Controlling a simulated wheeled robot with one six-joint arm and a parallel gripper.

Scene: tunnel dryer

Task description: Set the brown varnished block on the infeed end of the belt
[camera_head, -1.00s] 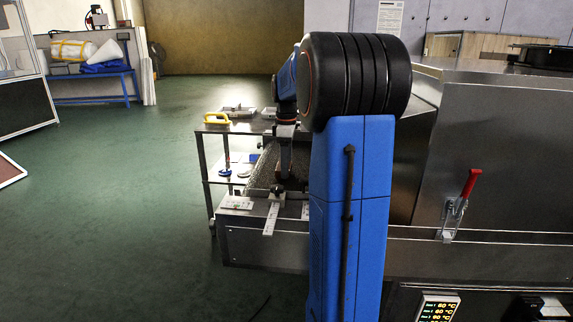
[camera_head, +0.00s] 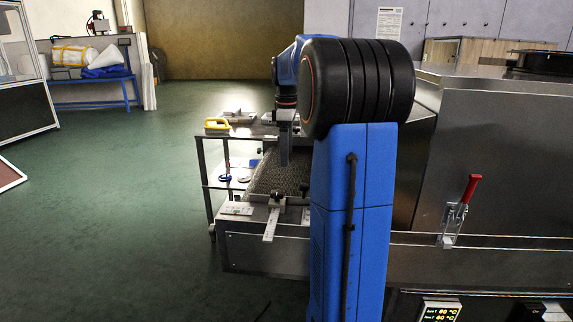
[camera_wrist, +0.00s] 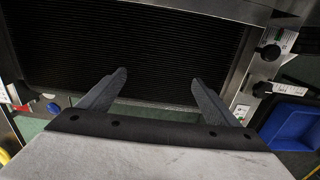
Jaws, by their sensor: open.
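My gripper (camera_head: 284,158) hangs above the belt (camera_head: 268,172) at the infeed end of the dryer. In the wrist view my gripper (camera_wrist: 158,77) is open, its two dark fingers wide apart with nothing between them. The dark ribbed belt (camera_wrist: 130,45) fills the upper middle of that view, beyond the fingertips, and its visible part looks bare. I cannot pick out the brown varnished block in either current view. My arm hides part of the belt in the head view, and the gripper body hides the lower part of the wrist view.
A ruler-like guide (camera_head: 271,222) with a dark knob sits at the belt's near edge. A metal shelf cart (camera_head: 214,162) stands behind, with a yellow-handled tool (camera_head: 217,124) on top. A blue bin (camera_wrist: 290,128) lies at right in the wrist view. The floor at left is clear.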

